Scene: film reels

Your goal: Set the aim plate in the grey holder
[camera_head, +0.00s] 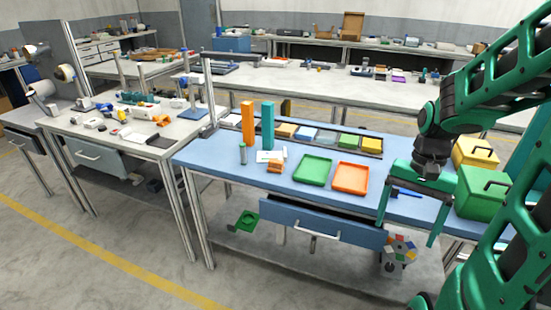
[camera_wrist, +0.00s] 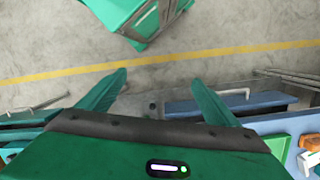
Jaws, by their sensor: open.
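My gripper (camera_head: 410,218) is open and empty in front of the blue workbench's right front edge, fingers pointing down. It also shows in the wrist view (camera_wrist: 159,82), with floor beyond the fingertips. I cannot tell for sure which thing is the aim plate. A round piece with coloured patches (camera_head: 401,248) is low under the bench, below my gripper. A small white card (camera_head: 270,156) lies on the bench top. No grey holder is clearly recognisable; a small grey cylinder (camera_head: 243,154) stands upright near the card.
The blue workbench (camera_head: 225,160) carries a green tray (camera_head: 312,171), an orange tray (camera_head: 351,178), tall orange (camera_head: 248,125) and teal (camera_head: 268,126) blocks, and a green box (camera_head: 478,195) at right. The drawer (camera_head: 330,229) protrudes at the front. Floor (camera_head: 120,225) is clear at left.

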